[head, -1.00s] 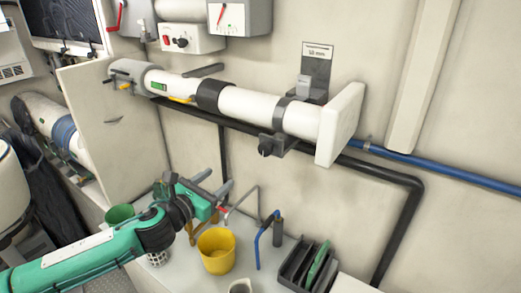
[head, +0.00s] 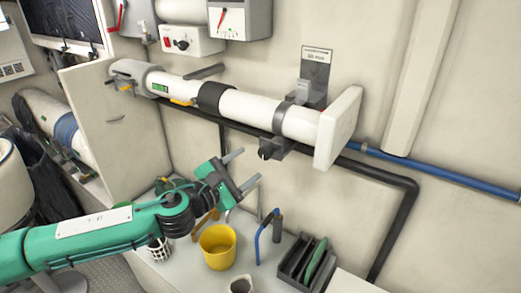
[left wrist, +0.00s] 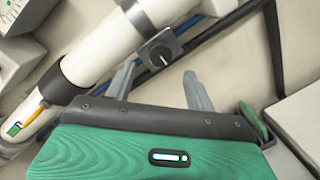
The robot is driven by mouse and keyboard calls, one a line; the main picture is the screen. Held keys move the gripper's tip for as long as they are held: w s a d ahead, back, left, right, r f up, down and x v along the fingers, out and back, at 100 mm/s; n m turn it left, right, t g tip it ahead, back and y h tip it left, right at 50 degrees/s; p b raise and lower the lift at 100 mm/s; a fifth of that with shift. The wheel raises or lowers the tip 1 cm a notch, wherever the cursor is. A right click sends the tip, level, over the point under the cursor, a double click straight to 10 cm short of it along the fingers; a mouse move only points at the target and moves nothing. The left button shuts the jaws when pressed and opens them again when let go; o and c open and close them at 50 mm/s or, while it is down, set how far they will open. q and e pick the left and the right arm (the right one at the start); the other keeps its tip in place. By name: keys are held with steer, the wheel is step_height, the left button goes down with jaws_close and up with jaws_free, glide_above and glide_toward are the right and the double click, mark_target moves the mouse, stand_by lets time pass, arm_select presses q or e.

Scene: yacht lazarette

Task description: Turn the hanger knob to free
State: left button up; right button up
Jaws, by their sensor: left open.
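The hanger knob (head: 266,152) is a small dark knob on a grey block under the white pipe (head: 262,112), near its right end. It also shows in the left wrist view (left wrist: 160,54) as a round dark knob with a light mark on its face. My left gripper (head: 248,167) is open and empty, just below and left of the knob in the head view. In the left wrist view its two fingers (left wrist: 159,71) point towards the knob, which shows between and beyond the fingertips. No contact shows. My right gripper is not in view.
A black pipe (head: 398,225) runs behind the white pipe and bends down at right. A blue hose (head: 440,175) runs along the wall. A yellow cup (head: 217,250), a blue-handled tool (head: 262,240) and a dark tray (head: 297,268) stand on the bench below.

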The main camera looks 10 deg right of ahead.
mark_target(263, 155)
arm_select(q)
steer(key=p+x, duration=0.2)
steer(key=x, duration=0.4)
steer(key=shift+w+d, duration=0.15)
steer(key=shift+c, duration=0.4)
steer(key=c, duration=0.9)
